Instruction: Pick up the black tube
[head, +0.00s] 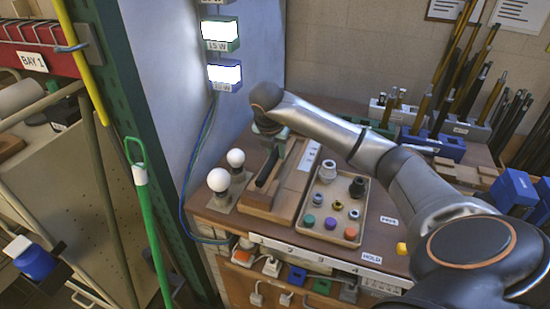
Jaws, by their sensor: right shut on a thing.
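My right arm comes in from the right, and its gripper (273,150) points down at the left part of the wooden workbench. The gripper is shut on a short black tube (267,170), which slants over a wooden block (264,199). I cannot tell whether the tube touches the block. The gripper's own wrist partly hides the fingers. Other dark and brass-tipped tubes (444,85) stand in racks at the back right. My left gripper is not in view.
A tray (322,240) of sockets and coloured caps lies right of the block. Two white bulbs (218,180) stand to its left. Blue holders (433,146) stand behind. A green pole (152,230) and a yellow pole (82,65) rise at the left.

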